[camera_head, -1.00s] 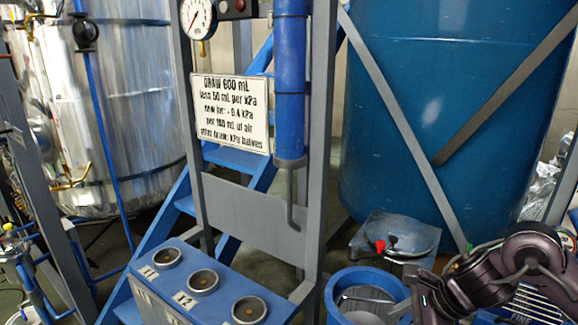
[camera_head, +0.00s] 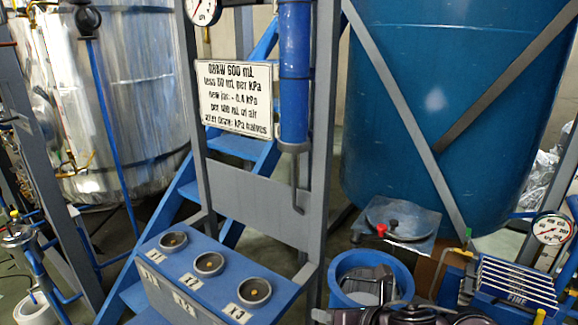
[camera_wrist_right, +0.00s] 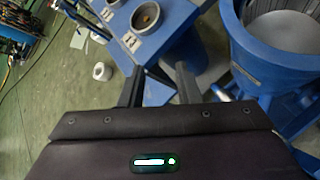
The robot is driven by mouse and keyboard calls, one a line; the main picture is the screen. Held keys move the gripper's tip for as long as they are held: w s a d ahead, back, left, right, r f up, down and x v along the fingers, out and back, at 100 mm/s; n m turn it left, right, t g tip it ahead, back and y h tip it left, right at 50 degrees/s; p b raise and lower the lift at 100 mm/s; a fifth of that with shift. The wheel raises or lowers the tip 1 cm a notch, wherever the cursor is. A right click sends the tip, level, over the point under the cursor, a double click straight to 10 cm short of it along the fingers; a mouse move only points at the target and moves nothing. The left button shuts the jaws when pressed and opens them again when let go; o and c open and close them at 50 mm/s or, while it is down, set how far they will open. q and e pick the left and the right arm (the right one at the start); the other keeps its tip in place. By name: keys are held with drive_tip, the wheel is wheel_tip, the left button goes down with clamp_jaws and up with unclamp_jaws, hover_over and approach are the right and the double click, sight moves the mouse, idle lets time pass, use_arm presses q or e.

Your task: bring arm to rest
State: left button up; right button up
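My right arm shows at the bottom right of the head view, and its gripper (camera_head: 368,282) is in front of the blue bucket. In the right wrist view the right gripper (camera_wrist_right: 160,82) has its two dark fingers apart, with nothing between them. My left gripper is in neither view.
A blue bucket (camera_head: 343,262) is by my right gripper; it also shows in the right wrist view (camera_wrist_right: 262,55). A blue box with three round ports (camera_head: 207,285) stands to the left. A hotplate-like stand (camera_head: 395,222), a finned blue unit (camera_head: 515,287) and a gauge (camera_head: 553,228) are at the right. A grey frame (camera_head: 265,210) rises behind.

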drive_tip(key=s+d+f+m+g+h, duration=0.2)
drive_tip(key=s+d+f+m, duration=0.3)
drive_tip(key=m, duration=0.7)
drive_tip(key=s+d+f+m+g+h, duration=0.1)
drive_tip(key=s+d+f+m+h, duration=0.1)
drive_tip(key=s+m, duration=0.65)
drive_tip(key=s+d+f+m+g+h, duration=0.2)
drive_tip(key=s+d+f+m+h, duration=0.15)
drive_tip(key=m, duration=1.15)
wheel_tip(320, 180, down, 29)
drive_tip(key=s+g, duration=0.1)
drive_tip(key=s, duration=0.1)
drive_tip(key=s+d+f, duration=0.2)
drive_tip(key=s+f, duration=0.7)
drive_tip(key=s, duration=0.1)
drive_tip(key=s+d+f+g, duration=0.1)
drive_tip(key=s+d+f, duration=0.1)
drive_tip(key=s+f, duration=0.8)
drive_tip(key=shift+d+y, duration=0.2)
drive_tip(key=shift+y, duration=0.15)
